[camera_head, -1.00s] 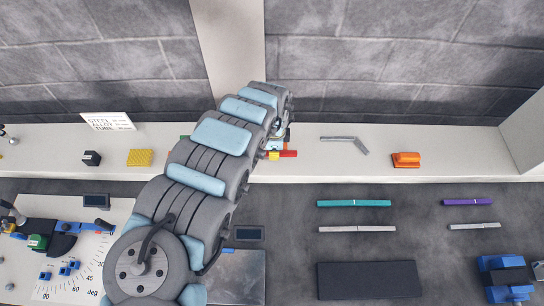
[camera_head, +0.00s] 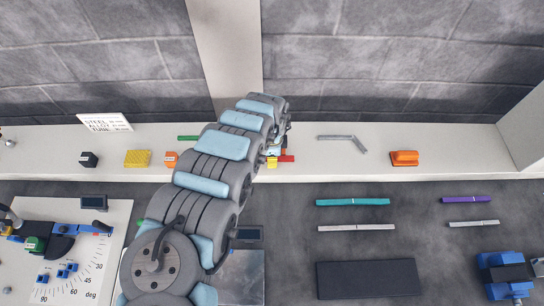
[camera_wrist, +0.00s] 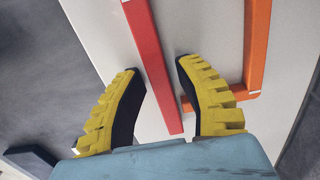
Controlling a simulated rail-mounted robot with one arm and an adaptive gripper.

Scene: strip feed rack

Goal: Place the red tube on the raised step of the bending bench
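The red tube (camera_wrist: 150,58) lies over a pale surface in the wrist view, its near end between my fingers. My gripper (camera_wrist: 160,68) has yellow fingers with black pads, spread apart; a gap shows between the right finger and the tube. In the head view the red tube (camera_head: 287,158) shows just right of my gripper (camera_head: 272,161), at the pale raised ledge (camera_head: 330,172) along the back wall. My arm hides part of this area. I cannot tell whether the tube touches the ledge.
An orange bent piece (camera_wrist: 256,45) lies right of the fingers in the wrist view. On the ledge are a grey bent tube (camera_head: 342,138), an orange block (camera_head: 404,158), a yellow block (camera_head: 137,158) and a green tube (camera_head: 188,138). A degree-scale plate (camera_head: 85,262) is front left.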

